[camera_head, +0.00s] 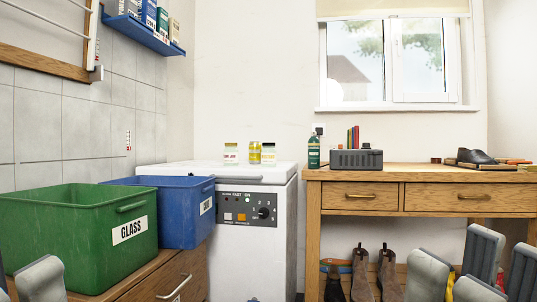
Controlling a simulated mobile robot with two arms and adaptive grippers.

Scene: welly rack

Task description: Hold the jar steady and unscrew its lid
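I cannot tell which is the task's jar. My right gripper (464,268) is at the bottom right, its grey fingers apart with nothing seen between them. My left gripper (38,280) is cut off at the bottom left corner; its opening is not clear. Both are far from the jars.
A green crate labelled GLASS (75,229) and a blue crate (178,217) stand left of the white appliance (244,255). Boots stand below.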

